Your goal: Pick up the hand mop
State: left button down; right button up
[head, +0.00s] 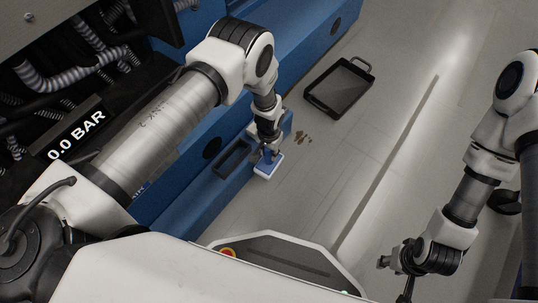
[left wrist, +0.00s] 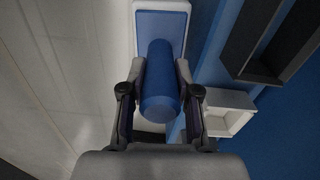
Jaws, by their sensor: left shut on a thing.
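The hand mop (head: 267,168) has a blue handle and a white and blue head. In the head view it is beside the blue machine base, below my left gripper (head: 270,150). In the left wrist view the thick blue handle (left wrist: 161,92) lies between the fingers of my left gripper (left wrist: 161,98), which is shut on it. The mop's head (left wrist: 178,8) shows at the top of that view. I cannot tell whether the head touches the floor. My right gripper (head: 391,263) is at the lower right, away from the mop, and its fingers are unclear.
A black tray with handles (head: 309,96) is on the floor beyond the mop. Small brown bits (head: 303,137) lie on the floor near the mop. The blue machine base (head: 300,50) runs along the left, with a dark open bin (head: 233,160) on it. The middle floor is clear.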

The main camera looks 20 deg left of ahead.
pick_arm(q)
notch_tip(320, 180, up, 21)
jog(key=p, duration=0.8)
jog(key=shift+f+p, duration=0.15)
jog(key=shift+p, duration=0.2)
